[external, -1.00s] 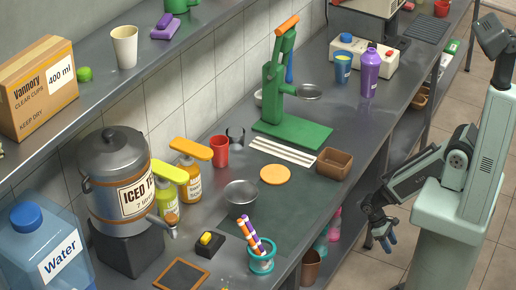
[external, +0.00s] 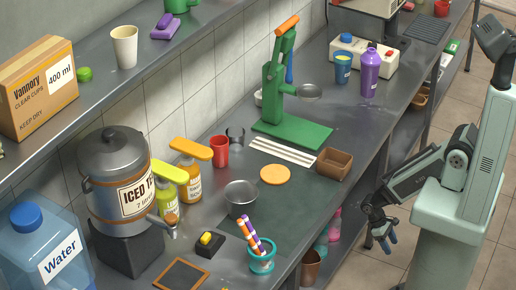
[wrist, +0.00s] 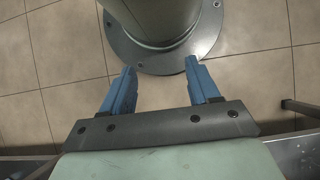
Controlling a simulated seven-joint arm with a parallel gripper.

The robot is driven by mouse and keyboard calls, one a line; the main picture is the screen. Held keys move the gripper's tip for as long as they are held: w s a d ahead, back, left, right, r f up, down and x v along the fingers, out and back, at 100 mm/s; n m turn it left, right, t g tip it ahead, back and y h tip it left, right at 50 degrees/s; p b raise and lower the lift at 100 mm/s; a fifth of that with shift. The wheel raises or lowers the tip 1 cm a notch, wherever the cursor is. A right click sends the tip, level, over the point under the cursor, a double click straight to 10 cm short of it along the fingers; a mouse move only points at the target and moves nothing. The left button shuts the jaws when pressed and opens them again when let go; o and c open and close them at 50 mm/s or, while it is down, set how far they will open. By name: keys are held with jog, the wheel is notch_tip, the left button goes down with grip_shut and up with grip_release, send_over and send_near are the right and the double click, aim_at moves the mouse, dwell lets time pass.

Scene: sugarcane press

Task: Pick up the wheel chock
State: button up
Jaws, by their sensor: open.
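I cannot pick out a wheel chock with certainty in either view. A small black block with a yellow top (external: 209,243) sits on the counter in the external view, but I cannot tell what it is. My gripper (external: 385,240) hangs at the counter's right side, over the floor and apart from the objects on the counter. In the wrist view my gripper (wrist: 160,67) has its two blue fingers spread, with nothing between them but floor and my base.
Tiled floor (wrist: 240,90) is open around my base.

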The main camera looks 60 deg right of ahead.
jog(key=o, duration=0.5)
jog(key=shift+c, duration=0.2)
